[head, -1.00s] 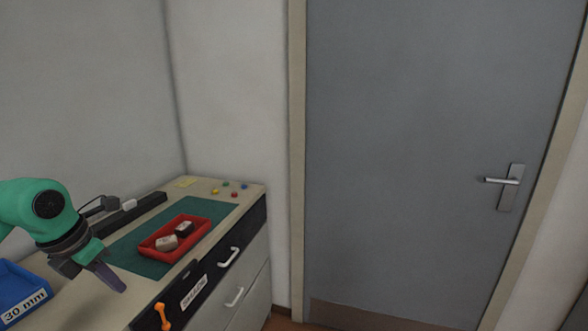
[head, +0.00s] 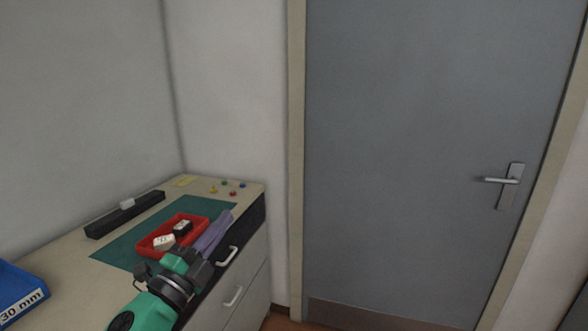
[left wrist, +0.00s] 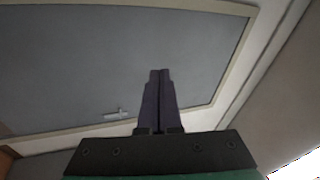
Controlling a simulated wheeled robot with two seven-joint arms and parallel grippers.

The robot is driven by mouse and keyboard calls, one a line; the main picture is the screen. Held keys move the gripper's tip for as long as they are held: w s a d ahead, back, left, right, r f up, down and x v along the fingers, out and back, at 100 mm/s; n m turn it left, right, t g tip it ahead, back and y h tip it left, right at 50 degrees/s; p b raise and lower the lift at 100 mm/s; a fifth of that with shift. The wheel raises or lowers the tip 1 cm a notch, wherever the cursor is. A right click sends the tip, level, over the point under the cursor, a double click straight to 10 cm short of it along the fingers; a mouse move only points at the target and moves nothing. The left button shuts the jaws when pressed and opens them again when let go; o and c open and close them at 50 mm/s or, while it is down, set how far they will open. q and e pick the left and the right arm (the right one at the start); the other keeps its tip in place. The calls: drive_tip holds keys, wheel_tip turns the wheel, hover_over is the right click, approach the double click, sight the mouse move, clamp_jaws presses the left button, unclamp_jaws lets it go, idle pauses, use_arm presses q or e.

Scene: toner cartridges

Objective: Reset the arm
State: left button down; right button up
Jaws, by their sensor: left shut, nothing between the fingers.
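My left gripper (head: 222,218) comes in from the bottom left on a green arm. Its purple-grey fingers point up and away in the head view, in front of the right side of the red tray (head: 144,250). The fingers are shut with nothing between them; in the left wrist view the closed fingers (left wrist: 160,73) show against the grey door (left wrist: 70,60). A white block (head: 163,242) and a black block (head: 183,227) are in the tray. My right gripper is not in view.
The tray stands on a green mat (head: 112,252) on the cabinet top. A blue bin marked 30 mm (head: 22,290) is at the left, a black bar (head: 125,215) at the back. Several coloured pins (head: 233,194) lie at the far corner. Drawer handles (head: 233,296) project in front.

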use_arm(q)
drive_tip(key=s+a+f+n+g+y, duration=0.3)
drive_tip(key=a+f+n+y, duration=0.2)
drive_tip(key=f+n, duration=0.4)
drive_tip(key=s+a+f+n+g+y, duration=0.25)
drive_tip(key=a+f+n+y, duration=0.3)
drive_tip(key=f, duration=0.55)
drive_tip(key=s+d+f+n+g+h, duration=0.2)
drive_tip(key=s+f+n+g, duration=0.3)
drive_tip(key=s+f+g, duration=0.9)
drive_tip(key=s+f+t, duration=0.1)
drive_tip(key=s+f, duration=0.2)
drive_tip(key=f, duration=0.9)
drive_tip(key=s+f+t, duration=0.1)
drive_tip(key=s+f, duration=0.2)
drive_tip(key=f, duration=0.9)
drive_tip(key=s+a+f, duration=0.1)
drive_tip(key=s+f, duration=0.6)
drive_tip(key=s, duration=0.1)
drive_tip(key=s+a+f+g, duration=0.1)
drive_tip(key=s+a+f, duration=0.1)
drive_tip(key=s+f, duration=0.5)
drive_tip(key=shift+s+a+m, duration=0.3)
drive_tip(key=shift+s+m, duration=0.15)
drive_tip(key=shift+s, duration=0.45)
drive_tip(key=shift+f, duration=0.1)
